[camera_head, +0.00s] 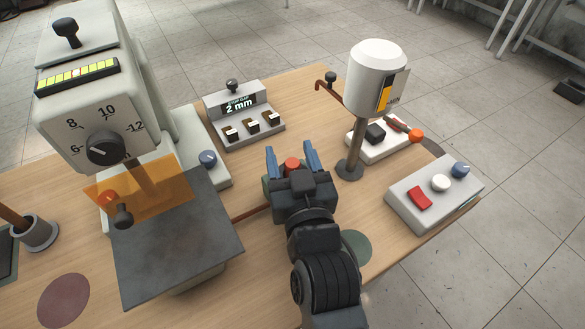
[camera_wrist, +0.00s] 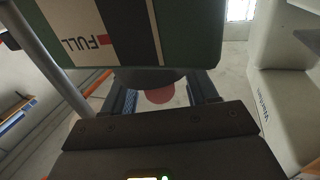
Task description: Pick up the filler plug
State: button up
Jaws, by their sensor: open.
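A small red cap, seemingly the filler plug (camera_head: 292,163), shows between the blue fingers of my gripper (camera_head: 291,155) in the head view. A green body, seemingly a tank (camera_head: 267,187), is mostly hidden behind my gripper there. In the wrist view the green tank (camera_wrist: 195,25) fills the top, with a "FULL" mark and a dark rounded part below it. My gripper (camera_wrist: 160,96) is open, and a round dull red shape (camera_wrist: 160,95) shows between its fingers. I cannot tell whether this shape is the plug or whether the fingers touch anything.
A grey press-like machine (camera_head: 95,120) stands at the left with a dark plate. A "2 mm" box (camera_head: 243,115) stands behind my gripper. A white cylinder on a post (camera_head: 376,75) and a button box (camera_head: 435,190) stand at the right. A green disc (camera_head: 356,246) lies beside my arm.

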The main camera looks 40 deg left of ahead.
jog(key=shift+w+a, duration=0.15)
jog(key=shift+a, duration=0.05)
jog(key=shift+c, duration=0.3)
jog(key=c, duration=1)
